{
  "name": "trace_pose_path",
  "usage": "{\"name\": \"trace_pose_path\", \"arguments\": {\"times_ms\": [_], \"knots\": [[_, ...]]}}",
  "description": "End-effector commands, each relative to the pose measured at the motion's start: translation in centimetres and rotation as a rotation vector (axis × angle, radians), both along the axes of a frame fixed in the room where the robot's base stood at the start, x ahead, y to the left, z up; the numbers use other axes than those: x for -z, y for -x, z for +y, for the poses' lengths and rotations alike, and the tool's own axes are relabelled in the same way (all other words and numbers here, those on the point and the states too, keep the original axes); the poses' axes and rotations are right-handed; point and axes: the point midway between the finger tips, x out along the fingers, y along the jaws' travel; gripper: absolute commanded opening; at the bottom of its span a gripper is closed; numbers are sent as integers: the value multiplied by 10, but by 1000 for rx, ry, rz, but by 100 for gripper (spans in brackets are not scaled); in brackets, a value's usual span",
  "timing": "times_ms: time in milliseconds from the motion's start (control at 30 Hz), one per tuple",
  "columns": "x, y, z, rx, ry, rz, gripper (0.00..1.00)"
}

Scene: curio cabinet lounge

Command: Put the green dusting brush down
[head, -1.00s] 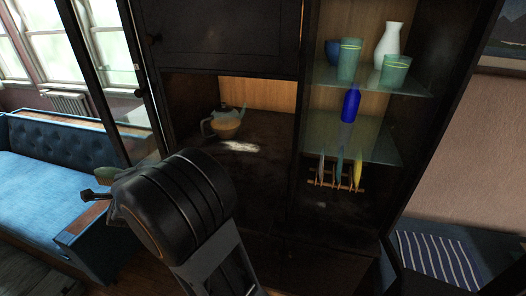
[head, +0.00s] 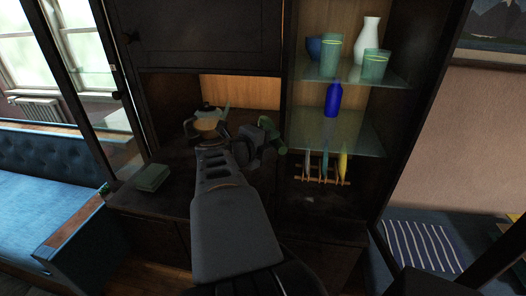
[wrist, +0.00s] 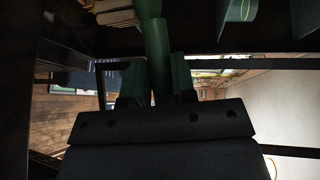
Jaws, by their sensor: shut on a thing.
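My gripper (head: 268,138) is in front of the cabinet in the head view, just left of the divider beside the glass shelves. It is small and dark there. In the wrist view my gripper (wrist: 157,82) is shut on the green dusting brush (wrist: 156,45), whose green handle stands between the two fingers and runs out of the top of the picture. In the head view a green part of the brush (head: 274,139) shows at the gripper. Its bristles cannot be made out.
A teapot (head: 207,124) stands in the left niche. A green box (head: 152,177) lies on the cabinet ledge. Glass shelves at right hold cups, a white vase (head: 372,38) and a blue bottle (head: 333,98). A rack (head: 322,178) with several upright coloured things stands below.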

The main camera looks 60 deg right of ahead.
Motion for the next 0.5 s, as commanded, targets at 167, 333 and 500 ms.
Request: {"name": "trace_pose_path", "arguments": {"times_ms": [167, 333, 500], "knots": [[11, -8, -17, 18, -4, 5, 0], [28, -35, -48, 19, -5, 6, 0], [52, -58, -74, 19, -4, 5, 0]]}}
